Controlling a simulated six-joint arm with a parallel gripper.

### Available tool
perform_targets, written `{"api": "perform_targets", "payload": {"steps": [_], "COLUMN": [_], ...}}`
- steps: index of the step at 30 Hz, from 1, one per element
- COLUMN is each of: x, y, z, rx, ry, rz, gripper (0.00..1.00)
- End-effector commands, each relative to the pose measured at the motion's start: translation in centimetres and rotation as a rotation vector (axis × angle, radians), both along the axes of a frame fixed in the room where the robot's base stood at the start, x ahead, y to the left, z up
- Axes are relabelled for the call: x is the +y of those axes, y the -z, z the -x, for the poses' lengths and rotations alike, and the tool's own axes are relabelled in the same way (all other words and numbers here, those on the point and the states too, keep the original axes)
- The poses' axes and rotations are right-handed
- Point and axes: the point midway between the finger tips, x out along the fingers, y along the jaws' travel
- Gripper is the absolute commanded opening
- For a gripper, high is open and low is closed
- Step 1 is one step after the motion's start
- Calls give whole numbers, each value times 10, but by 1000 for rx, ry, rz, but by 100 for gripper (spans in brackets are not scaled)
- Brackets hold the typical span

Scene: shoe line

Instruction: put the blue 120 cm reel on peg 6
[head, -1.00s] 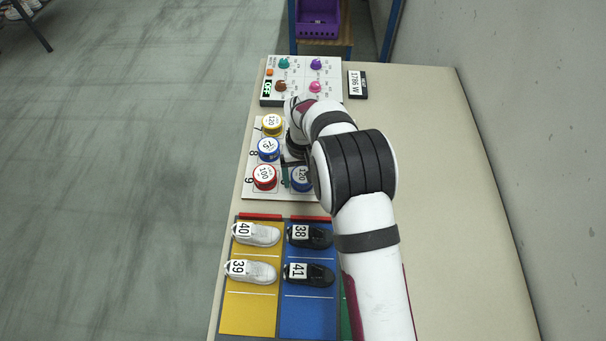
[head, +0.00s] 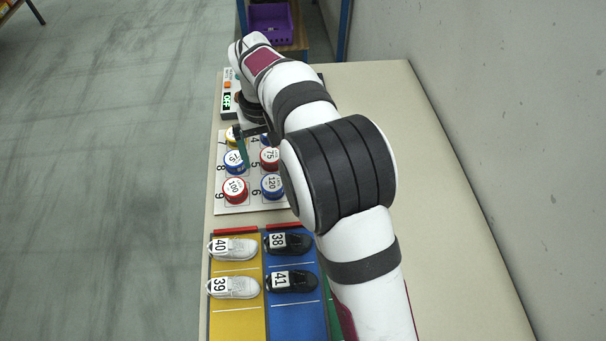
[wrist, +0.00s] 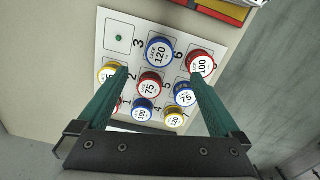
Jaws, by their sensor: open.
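The blue 120 reel (head: 272,186) sits in the peg 6 place of the white peg board (head: 218,205), beside the printed 6. In the wrist view this blue reel (wrist: 160,50) looks flat with its label up; the peg under it is hidden. My gripper (wrist: 160,76) is open and empty above the board, its green fingers wide apart and clear of the blue 120 reel. In the head view one green finger (head: 243,150) shows above the board's far part, and my arm hides some of the board.
Peg 3 (wrist: 119,38) is bare. A red 100 reel (head: 235,189), a red 75 reel (head: 270,157) and a blue 75 reel (head: 235,160) are neighbours. Shoes lie on yellow (head: 237,322) and blue (head: 295,318) mats nearer. The table's right side is clear.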

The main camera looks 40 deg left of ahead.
Motion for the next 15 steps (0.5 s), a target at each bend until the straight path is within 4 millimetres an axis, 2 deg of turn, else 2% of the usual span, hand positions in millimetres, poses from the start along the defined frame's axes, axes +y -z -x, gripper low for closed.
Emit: {"api": "perform_targets", "payload": {"steps": [2,4,5,6,8,9,11,12,15], "x": [-4,-28,-47,-81,-148,-197,-266,-303,-364], "y": [-3,-18,-28,-46,-73,-88,-103,-107,-100], "z": [-3,-15,-24,-34,-43,-38,-17,5,65], "rx": [1,5,10,18,34,48,67,78,105], "ry": [12,80,134,230,414,554,767,902,1191], "rz": [-1,-6,-9,-15,-25,-36,-51,-62,-88], "gripper": [100,100,100,100,100,100,100,100,100]}}
